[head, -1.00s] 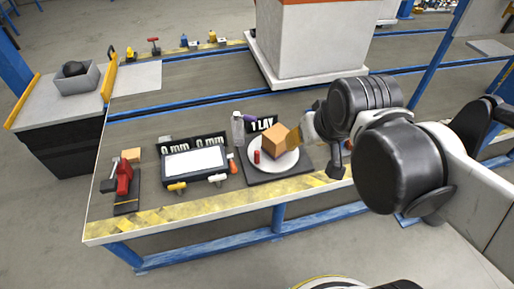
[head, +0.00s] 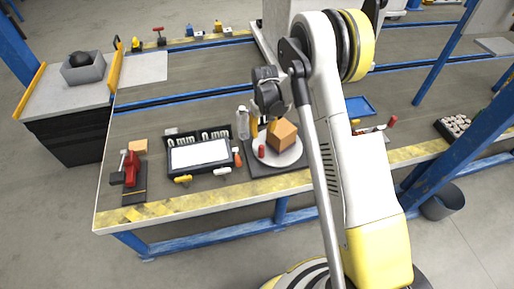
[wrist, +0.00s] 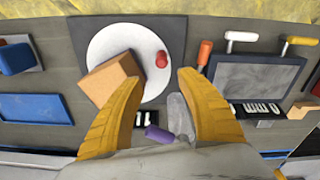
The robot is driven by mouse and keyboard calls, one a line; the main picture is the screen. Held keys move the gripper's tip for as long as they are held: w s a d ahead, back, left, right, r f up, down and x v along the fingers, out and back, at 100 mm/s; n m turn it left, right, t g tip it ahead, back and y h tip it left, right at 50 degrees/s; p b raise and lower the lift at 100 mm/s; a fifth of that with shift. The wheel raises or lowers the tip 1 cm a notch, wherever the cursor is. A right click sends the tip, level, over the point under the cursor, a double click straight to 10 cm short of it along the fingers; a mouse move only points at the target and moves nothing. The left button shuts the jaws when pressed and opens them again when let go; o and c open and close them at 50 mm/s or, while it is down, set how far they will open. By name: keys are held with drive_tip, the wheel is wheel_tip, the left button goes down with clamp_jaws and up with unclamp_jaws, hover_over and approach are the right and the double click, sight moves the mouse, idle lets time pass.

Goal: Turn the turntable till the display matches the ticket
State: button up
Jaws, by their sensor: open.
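The turntable (head: 292,160) is a white disc on a dark square base. A brown box (head: 284,137) and a small red cylinder (head: 261,151) stand on it. In the wrist view the disc (wrist: 112,42), box (wrist: 110,79) and cylinder (wrist: 161,60) show beyond my fingertips. My gripper (head: 263,128) is open, above the back-left part of the turntable. The wrist view shows its yellow fingers (wrist: 160,82) apart, with the box beside the left one. I cannot identify the ticket.
A red clamp-like tool (head: 131,168) is at the left. A blue tray (head: 359,107) is at the right. The striped front edge is mostly free.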

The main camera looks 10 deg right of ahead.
sight(261, 153)
wheel_tip(261, 153, down, 15)
drive_tip(key=b, duration=0.4)
drive_tip(key=shift+w+a+r, duration=0.1)
drive_tip(key=shift+a+r, duration=0.05)
clamp_jaws()
